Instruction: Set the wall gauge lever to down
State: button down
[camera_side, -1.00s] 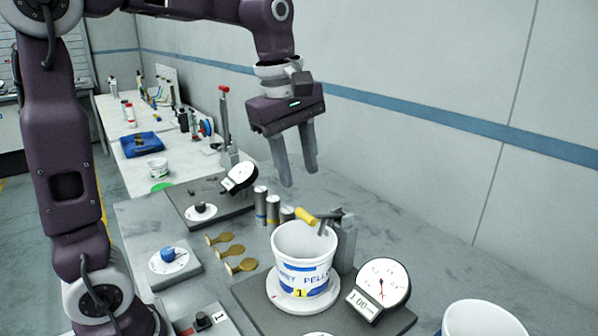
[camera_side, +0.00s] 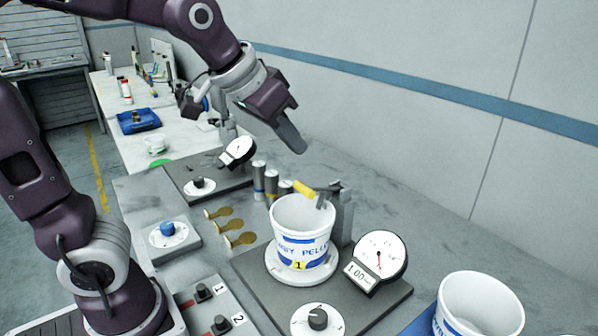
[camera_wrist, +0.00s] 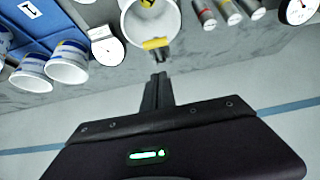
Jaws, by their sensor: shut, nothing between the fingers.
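A lever with a yellow handle (camera_side: 304,190) sticks out to the left from a grey post (camera_side: 343,218), roughly level, above a white pellet bucket (camera_side: 302,220). The yellow handle also shows in the wrist view (camera_wrist: 155,43). A round white gauge (camera_side: 380,252) stands beside the bucket on the same dark base. A second gauge (camera_side: 238,151) stands farther back, with a grey post (camera_side: 228,128) behind it; my arm hides that post's top. I cannot tell which is the wall gauge. My gripper (camera_side: 298,148) is shut and empty, above and behind the yellow handle, apart from it.
A second white bucket (camera_side: 478,305) stands front right. A blue-knobbed dial (camera_side: 168,230) and a switch box (camera_side: 208,300) are at left. The bench along the wall is clear at right.

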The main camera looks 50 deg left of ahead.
aim_at(303, 187)
jog(key=x, duration=0.4)
jog(key=shift+s, duration=0.15)
jog(key=f, duration=0.3)
jog(key=shift+s+f, duration=0.35)
jog(key=shift+s, duration=0.05)
jog(key=f, duration=0.1)
jog(key=s+f, duration=0.1)
jog(key=f, duration=0.1)
jog(key=shift+s+f, duration=0.15)
jog(key=shift+s, duration=0.2)
